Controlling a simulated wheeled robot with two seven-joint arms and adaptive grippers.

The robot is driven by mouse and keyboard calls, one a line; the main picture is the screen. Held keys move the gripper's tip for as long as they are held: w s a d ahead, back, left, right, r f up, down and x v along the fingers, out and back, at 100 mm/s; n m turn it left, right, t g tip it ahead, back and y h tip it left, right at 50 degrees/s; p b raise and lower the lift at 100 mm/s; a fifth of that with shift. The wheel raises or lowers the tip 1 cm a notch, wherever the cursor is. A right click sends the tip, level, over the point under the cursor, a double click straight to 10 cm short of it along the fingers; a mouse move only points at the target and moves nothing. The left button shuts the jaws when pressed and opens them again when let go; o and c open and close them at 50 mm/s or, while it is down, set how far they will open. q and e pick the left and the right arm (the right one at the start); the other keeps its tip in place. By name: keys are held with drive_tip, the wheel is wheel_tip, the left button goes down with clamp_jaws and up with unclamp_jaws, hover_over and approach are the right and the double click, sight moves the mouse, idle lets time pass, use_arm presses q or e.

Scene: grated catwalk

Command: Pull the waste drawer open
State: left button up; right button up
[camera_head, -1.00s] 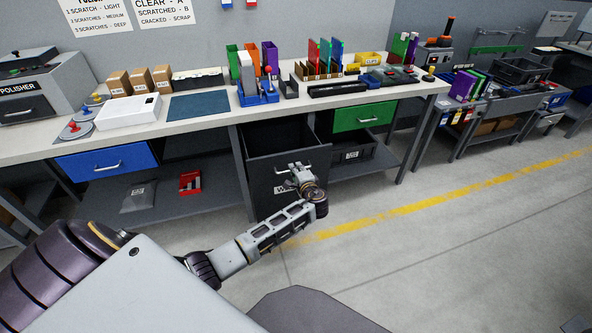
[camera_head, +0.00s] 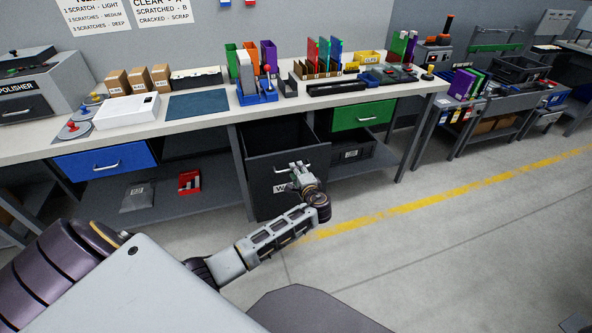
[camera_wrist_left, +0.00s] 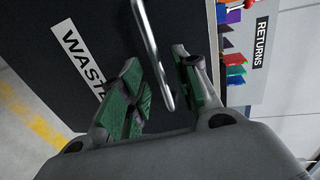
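The waste drawer (camera_head: 262,202) is a dark box under the workbench. It stands pulled out, with its dark inside showing from above. Its front also shows in the left wrist view (camera_wrist_left: 95,25), with a white WASTE label (camera_wrist_left: 80,57). The pale bar handle (camera_wrist_left: 151,45) runs between the two fingers of my left gripper (camera_wrist_left: 157,72). The green-padded fingers are spread, with visible gaps to the bar on both sides. In the head view my left gripper (camera_head: 292,169) is at the drawer front and partly covers the label. My right gripper is not in view.
The workbench top (camera_head: 200,134) holds boxes, trays and colored holders. A blue drawer (camera_head: 105,162) is at left and a green drawer (camera_head: 362,116) at right, above a dark bin (camera_head: 352,151). The floor (camera_head: 440,240) in front is clear, with a yellow line.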

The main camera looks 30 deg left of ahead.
use_arm(q)
drive_tip(key=v, duration=0.9)
drive_tip(key=shift+d, duration=0.15)
drive_tip(key=shift+s, duration=0.1)
